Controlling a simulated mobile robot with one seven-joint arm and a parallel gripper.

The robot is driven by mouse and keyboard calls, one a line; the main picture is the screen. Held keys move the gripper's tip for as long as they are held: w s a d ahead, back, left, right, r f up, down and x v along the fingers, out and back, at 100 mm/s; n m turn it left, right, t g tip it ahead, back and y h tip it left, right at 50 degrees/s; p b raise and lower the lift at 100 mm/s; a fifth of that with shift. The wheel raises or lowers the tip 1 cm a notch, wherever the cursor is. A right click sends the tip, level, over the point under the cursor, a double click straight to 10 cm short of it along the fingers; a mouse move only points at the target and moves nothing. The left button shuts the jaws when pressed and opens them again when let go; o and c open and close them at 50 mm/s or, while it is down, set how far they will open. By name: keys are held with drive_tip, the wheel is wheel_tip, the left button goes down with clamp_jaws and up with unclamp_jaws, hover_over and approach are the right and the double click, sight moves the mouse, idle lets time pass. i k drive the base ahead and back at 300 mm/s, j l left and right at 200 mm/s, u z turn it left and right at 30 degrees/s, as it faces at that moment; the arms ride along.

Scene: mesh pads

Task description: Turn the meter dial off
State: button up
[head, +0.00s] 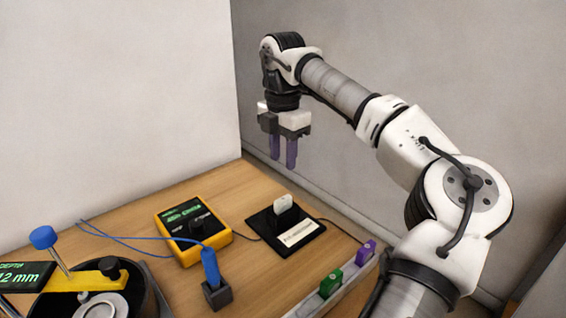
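The yellow meter (219,240) lies on the wooden table left of centre, with a lit green display (183,211) at its far side. Its black dial (196,227) is on the dark face below the display; which setting it points to is too small to tell. My gripper (283,165) hangs in the air above the back right of the table, pointing down, right of the meter and well above it. Its two purple fingers are apart, with nothing visible between them.
A blue probe (210,268) stands in a black block (217,294) in front of the meter, its blue cable crossing the meter. A black pad (267,229) with a white piece (284,203) lies to the right. A rail (342,290) holds green and purple blocks. A gauge fixture (98,280) stands front left.

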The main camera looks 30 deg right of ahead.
sight(196, 225)
drive_tip(key=k, duration=1)
